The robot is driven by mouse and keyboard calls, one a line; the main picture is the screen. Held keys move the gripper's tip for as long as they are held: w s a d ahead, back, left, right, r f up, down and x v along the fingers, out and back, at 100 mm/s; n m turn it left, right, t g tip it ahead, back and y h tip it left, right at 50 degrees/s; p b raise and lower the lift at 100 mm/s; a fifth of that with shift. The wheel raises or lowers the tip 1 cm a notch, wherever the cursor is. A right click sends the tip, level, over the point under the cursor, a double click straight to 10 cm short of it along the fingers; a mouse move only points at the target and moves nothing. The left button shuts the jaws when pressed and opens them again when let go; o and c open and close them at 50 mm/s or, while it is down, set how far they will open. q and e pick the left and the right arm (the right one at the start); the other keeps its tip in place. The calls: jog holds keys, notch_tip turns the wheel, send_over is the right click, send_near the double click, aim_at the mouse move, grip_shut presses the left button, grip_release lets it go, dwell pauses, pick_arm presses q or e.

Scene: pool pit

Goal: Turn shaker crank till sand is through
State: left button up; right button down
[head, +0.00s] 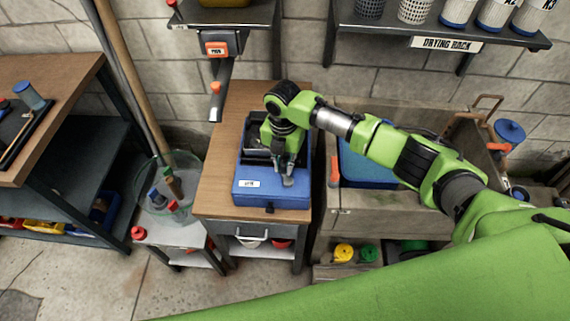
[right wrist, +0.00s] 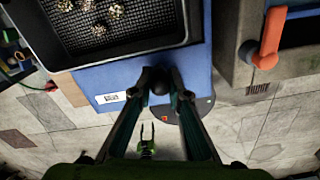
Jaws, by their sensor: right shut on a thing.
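The blue shaker (head: 271,196) stands on a small wooden-topped cabinet, with a white label on its front. Its black sieve tray (right wrist: 185,14) shows in the right wrist view with several pale lumps on the mesh. My right gripper (right wrist: 158,84) is shut on the black crank knob (right wrist: 157,76) at the shaker's front. A dark crank disc (right wrist: 196,108) with an orange mark shows beside the fingers. In the head view my right gripper (head: 287,180) hides part of the tray. Whether sand lies below the mesh is hidden.
A low stool (head: 180,236) and a clear bucket (head: 190,200) holding tools stand left. A drying rack (head: 440,30) hangs above. Open floor lies in front.

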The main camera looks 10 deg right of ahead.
aim_at(283, 163)
jog(key=shift+a, duration=0.1)
dwell(0.4)
jog(key=c, duration=1.9)
grip_release()
jog(key=shift+r, duration=0.1)
notch_tip(283, 163, up, 12)
jog(key=shift+f, duration=0.1)
